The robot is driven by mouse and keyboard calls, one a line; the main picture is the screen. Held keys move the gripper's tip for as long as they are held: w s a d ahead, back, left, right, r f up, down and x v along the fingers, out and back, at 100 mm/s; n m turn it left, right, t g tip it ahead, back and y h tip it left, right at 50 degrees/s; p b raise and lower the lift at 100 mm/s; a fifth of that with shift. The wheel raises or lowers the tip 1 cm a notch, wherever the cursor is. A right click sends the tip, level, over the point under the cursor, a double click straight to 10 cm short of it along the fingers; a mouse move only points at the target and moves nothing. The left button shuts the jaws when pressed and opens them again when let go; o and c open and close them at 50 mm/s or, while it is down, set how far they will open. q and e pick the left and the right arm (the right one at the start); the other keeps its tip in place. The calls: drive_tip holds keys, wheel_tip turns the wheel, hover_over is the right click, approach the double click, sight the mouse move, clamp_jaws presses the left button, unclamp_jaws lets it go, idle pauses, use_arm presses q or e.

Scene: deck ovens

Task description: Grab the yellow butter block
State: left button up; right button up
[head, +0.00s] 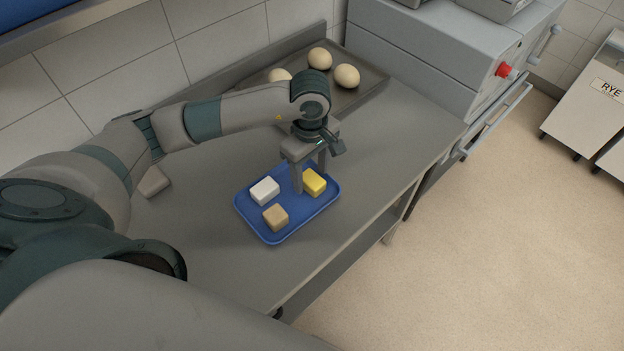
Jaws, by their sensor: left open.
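The yellow butter block (314,182) lies on a blue tray (283,232), near the tray's right end. A white block (264,190) and a tan block (275,216) lie on the same tray, left of and in front of it. My left gripper (310,184) points down over the tray, open. One finger stands just left of the yellow block, and the other is behind it, partly hidden. I cannot tell whether the fingers touch the block. My right gripper does not show.
A metal baking tray (375,84) with several pale dough balls (346,76) lies at the back of the steel counter (400,150). A grey oven (430,60) stands at the right. A beige block (154,182) lies left of the tray. The counter right of the tray is clear.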

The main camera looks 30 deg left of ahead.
sight(314, 179)
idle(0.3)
use_arm(q)
drive_tip(key=c, duration=1.2)
drive_tip(key=shift+o, duration=0.2)
drive_tip(key=shift+r, duration=0.15)
drive_tip(key=shift+r+b, duration=0.45)
drive_tip(key=shift+r, duration=0.05)
drive_tip(key=r+b, duration=0.2)
drive_tip(key=r, duration=0.1)
drive_tip(key=shift+d, duration=0.4)
drive_tip(key=s+d+r+b, duration=0.1)
drive_tip(key=d+r+b, duration=0.2)
drive_tip(key=d+r, duration=0.3)
drive_tip(key=d, duration=0.4)
drive_tip(key=shift+s+d+r, duration=0.3)
drive_tip(key=shift+d+r, duration=0.1)
